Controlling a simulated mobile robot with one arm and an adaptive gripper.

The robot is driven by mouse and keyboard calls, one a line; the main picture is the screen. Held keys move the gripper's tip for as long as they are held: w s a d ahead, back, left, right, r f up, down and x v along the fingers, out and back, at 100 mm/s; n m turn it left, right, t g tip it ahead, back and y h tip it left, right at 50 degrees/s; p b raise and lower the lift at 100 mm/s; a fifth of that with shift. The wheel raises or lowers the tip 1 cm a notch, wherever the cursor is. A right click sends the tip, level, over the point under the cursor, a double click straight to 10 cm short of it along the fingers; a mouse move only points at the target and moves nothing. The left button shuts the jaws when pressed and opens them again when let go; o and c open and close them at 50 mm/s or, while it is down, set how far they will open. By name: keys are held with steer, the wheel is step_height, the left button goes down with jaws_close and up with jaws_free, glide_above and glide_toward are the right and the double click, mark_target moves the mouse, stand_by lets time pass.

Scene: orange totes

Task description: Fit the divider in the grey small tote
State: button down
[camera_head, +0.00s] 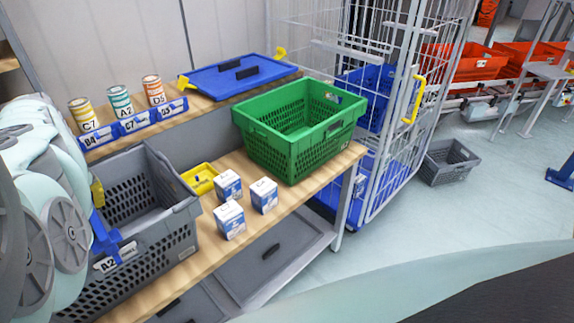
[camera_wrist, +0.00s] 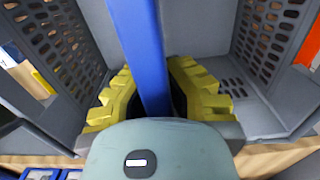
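The grey tote (camera_head: 165,245) with perforated walls and an A2 label stands on the left of the wooden table. Its perforated walls also show on both sides in the wrist view (camera_wrist: 272,45). A narrow blue piece, seemingly the divider (camera_head: 103,238), shows at the tote's left side. In the wrist view the blue divider (camera_wrist: 140,45) runs between the yellow fingers of my gripper (camera_wrist: 157,92), which are closed on it. My gripper's yellow finger (camera_head: 97,193) shows by the tote, mostly hidden by my arm. The divider's lower edge and its seating are hidden.
A green crate (camera_head: 292,160) stands to the right on the table. Several small white-blue boxes (camera_head: 229,220) and a yellow tray (camera_head: 200,179) lie between them. Cans (camera_head: 119,104) and a blue lid (camera_head: 240,75) are on the back shelf. A wire cage (camera_head: 385,150) stands beyond the table's end.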

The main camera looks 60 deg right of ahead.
steer(key=shift+f, duration=0.2)
steer(key=c, duration=1.1)
jaws_free()
steer(key=shift+c, duration=0.2)
steer(key=shift+r, duration=0.15)
